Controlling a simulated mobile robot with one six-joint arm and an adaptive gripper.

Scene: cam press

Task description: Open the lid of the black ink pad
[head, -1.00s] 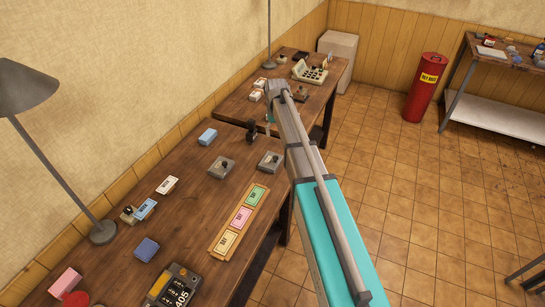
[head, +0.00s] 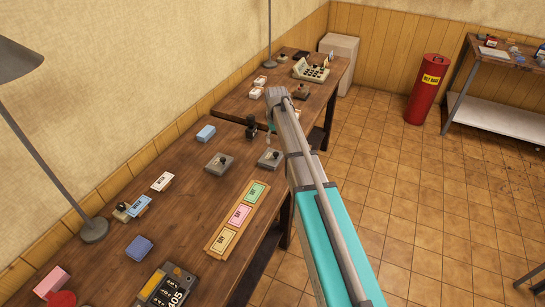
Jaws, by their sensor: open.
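Two small grey boxes with dark knobs stand on the near table, and both look shut. One grey box (head: 218,164) is left of the other grey box (head: 270,158). They look like lidded ink pads, but I cannot tell which is the black one. My arm reaches over the table's right edge from below. A small dark shape, which appears to be my gripper (head: 251,128), is beyond the two boxes, beside the teal wrist. It looks empty and apart from both boxes. Its fingers are too small to make out.
A wooden tray (head: 211,253) holds yellow, pink and green cards. Blue blocks, small labelled boxes, a lamp (head: 94,230) and a numbered device (head: 168,287) stand on the near table (head: 190,215). A second table (head: 232,105) lies beyond. A red bin (head: 428,90) stands on the open floor.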

